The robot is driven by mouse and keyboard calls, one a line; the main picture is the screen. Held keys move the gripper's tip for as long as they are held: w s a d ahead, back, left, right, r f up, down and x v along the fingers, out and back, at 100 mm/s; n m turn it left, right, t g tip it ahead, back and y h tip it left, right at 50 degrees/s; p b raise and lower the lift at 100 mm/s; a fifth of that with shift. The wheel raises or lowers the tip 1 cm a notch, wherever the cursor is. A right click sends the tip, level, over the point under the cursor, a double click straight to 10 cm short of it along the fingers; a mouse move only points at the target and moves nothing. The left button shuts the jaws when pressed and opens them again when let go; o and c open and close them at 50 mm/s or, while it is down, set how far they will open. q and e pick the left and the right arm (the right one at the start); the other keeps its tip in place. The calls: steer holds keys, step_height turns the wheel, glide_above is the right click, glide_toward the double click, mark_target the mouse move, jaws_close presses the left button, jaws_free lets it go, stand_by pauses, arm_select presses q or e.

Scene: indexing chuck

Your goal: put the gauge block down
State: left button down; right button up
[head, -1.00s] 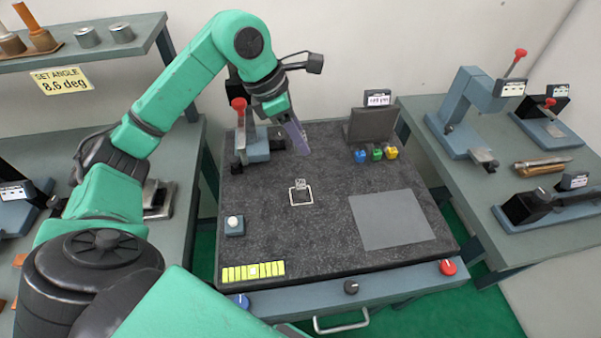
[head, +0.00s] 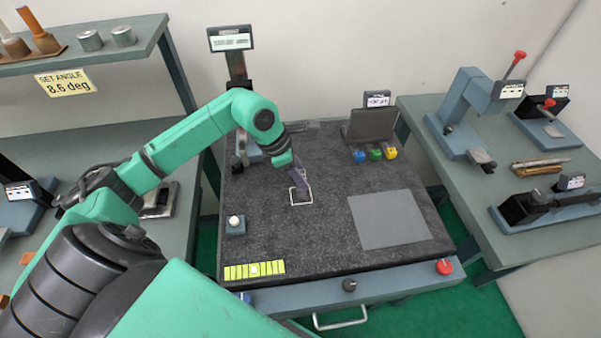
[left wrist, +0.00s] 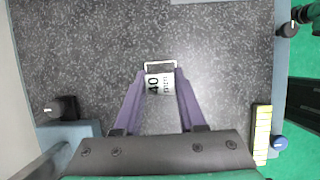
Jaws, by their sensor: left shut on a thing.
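The gauge block (left wrist: 160,83) is a small pale block marked "40", seen between my fingers in the left wrist view. My left gripper (left wrist: 161,86), with purple fingers, is shut on it. In the head view my left gripper (head: 303,187) is low at the white square outline (head: 293,203) on the dark granite plate (head: 290,240). The fingers mostly hide the block there. The outline also shows just beyond the block in the left wrist view (left wrist: 160,63). I cannot tell whether the block touches the plate. My right gripper is not in view.
A grey mat (head: 390,220) lies to the right of the outline. Blue, green and yellow knobs (head: 376,154) stand at the back right. The plate around the outline is clear.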

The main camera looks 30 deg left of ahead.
arm_select(q)
steer(key=shift+f, duration=0.2)
steer(key=shift+c, duration=2.4)
jaws_free()
steer(key=shift+r, duration=0.1)
steer(key=shift+r, duration=0.15)
steer(key=shift+a+r, duration=0.15)
steer(key=shift+r, duration=0.05)
steer(key=b+v, duration=0.2)
steer(key=v, duration=0.9)
steer(key=shift+r, duration=0.3)
